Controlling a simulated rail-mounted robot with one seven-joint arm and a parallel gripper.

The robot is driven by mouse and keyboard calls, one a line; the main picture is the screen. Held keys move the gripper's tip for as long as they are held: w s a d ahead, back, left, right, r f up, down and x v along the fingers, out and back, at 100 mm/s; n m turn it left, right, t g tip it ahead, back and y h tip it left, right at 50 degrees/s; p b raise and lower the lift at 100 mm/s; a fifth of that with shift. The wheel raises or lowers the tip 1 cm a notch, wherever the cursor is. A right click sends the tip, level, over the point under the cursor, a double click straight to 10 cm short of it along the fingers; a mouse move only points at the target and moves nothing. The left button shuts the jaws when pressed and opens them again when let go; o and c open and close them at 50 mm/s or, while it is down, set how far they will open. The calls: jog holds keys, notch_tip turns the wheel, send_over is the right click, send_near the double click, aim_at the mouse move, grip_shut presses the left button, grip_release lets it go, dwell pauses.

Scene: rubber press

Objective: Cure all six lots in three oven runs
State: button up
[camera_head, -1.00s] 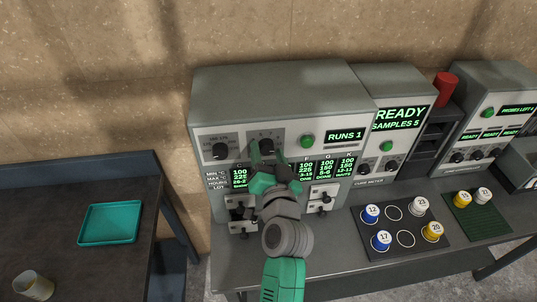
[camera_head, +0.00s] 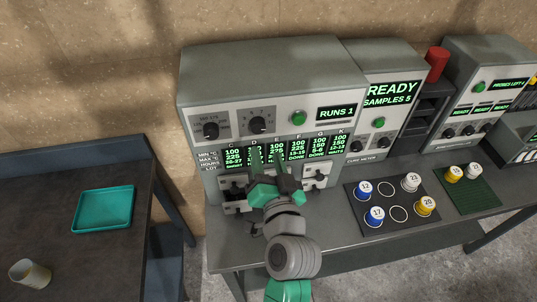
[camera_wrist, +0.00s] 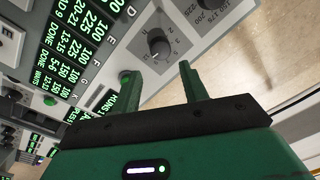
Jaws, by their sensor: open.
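The oven (camera_head: 265,75) is a grey cabinet with two dark knobs: the left knob (camera_head: 211,130) and the right knob (camera_head: 257,125). A green button (camera_head: 298,118) sits beside a display reading RUNS 1 (camera_head: 336,112). The lot display (camera_head: 320,146) has lettered columns; F and G read DONE, K reads WAITS, and D and E are partly hidden. My gripper (camera_head: 269,153) is open and empty in front of the lot display, below the right knob. Its two fingers are spread in the wrist view (camera_wrist: 162,80), with the right knob (camera_wrist: 158,44) beyond, apparently untouched.
A cure meter (camera_head: 392,90) reads READY, SAMPLES 5. A dark pad (camera_head: 380,217) holds blue and yellow numbered cups, beside a green mat (camera_head: 476,195) with more cups. A teal tray (camera_head: 104,209) and a cup (camera_head: 30,273) stand on the left table.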

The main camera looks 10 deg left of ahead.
aim_at(299, 122)
jog(key=d+m+p, duration=0.2)
jog(key=d+m, duration=0.1)
jog(key=d+r+m+p, duration=0.1)
jog(key=d+m, duration=0.1)
jog(key=shift+s+d+h, duration=0.15)
jog(key=shift+s+h, duration=0.25)
jog(key=c, duration=0.7)
jog(key=d+m+p, duration=0.1)
jog(key=d+m, duration=0.1)
jog(key=s+d+m+p, duration=0.1)
jog(key=d+m, duration=0.1)
jog(key=s+d+m, duration=0.1)
jog(key=d+m, duration=0.1)
jog(key=shift+f+p, duration=0.15)
jog(key=shift+p, duration=0.25)
grip_shut()
jog(key=shift+f+m, duration=0.15)
jog(key=shift+m, duration=0.25)
jog(key=p+x, duration=0.1)
jog(key=x, duration=1.2)
jog(key=shift+w, duration=0.45)
jog(key=shift+w+a, duration=0.1)
